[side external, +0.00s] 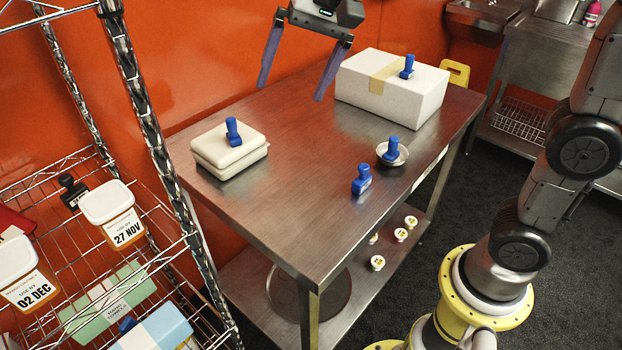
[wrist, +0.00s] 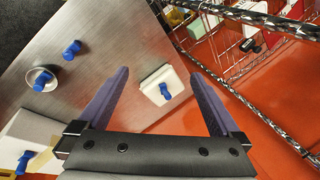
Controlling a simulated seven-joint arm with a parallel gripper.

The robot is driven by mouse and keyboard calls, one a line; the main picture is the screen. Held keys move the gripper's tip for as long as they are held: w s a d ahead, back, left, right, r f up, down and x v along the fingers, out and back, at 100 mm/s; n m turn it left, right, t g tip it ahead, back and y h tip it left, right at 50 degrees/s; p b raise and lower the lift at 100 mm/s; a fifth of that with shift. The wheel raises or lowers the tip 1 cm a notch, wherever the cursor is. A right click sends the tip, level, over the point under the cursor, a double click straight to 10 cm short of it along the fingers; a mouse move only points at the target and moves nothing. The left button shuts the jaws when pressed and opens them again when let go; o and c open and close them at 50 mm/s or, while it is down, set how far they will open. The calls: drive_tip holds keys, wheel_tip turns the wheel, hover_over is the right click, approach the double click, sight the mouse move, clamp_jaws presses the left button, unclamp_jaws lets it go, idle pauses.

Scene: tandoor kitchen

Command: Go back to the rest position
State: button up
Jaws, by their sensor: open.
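My gripper (side external: 296,82) hangs above the back edge of the steel table (side external: 284,207) in the side view, between the two white boxes. Its two dark fingers are spread wide, with nothing between them. In the wrist view my gripper (wrist: 164,98) is also open and empty, and the smaller white box shows beyond its fingers. No object touches the fingers.
Blue stamps stand on the small white box (side external: 209,157), the large white box (side external: 431,101) and a small bowl (side external: 402,157). Another blue stamp (side external: 361,180) stands on the tabletop. A wire rack (side external: 180,209) is at left; an orange wall is behind.

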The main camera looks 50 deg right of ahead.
drive_tip(key=s+d+f+n+t+h, duration=0.1)
drive_tip(key=s+d+f+n, duration=0.3)
drive_tip(key=s, duration=0.6)
drive_tip(key=s+d+f+n+t+h, duration=0.1)
drive_tip(key=s+d+f+n, duration=0.3)
drive_tip(key=s, duration=0.6)
wheel_tip(320, 180, down, 2)
drive_tip(key=shift+s+d+h, duration=0.3)
drive_tip(key=shift+s+d, duration=0.1)
drive_tip(key=shift+d, duration=0.85)
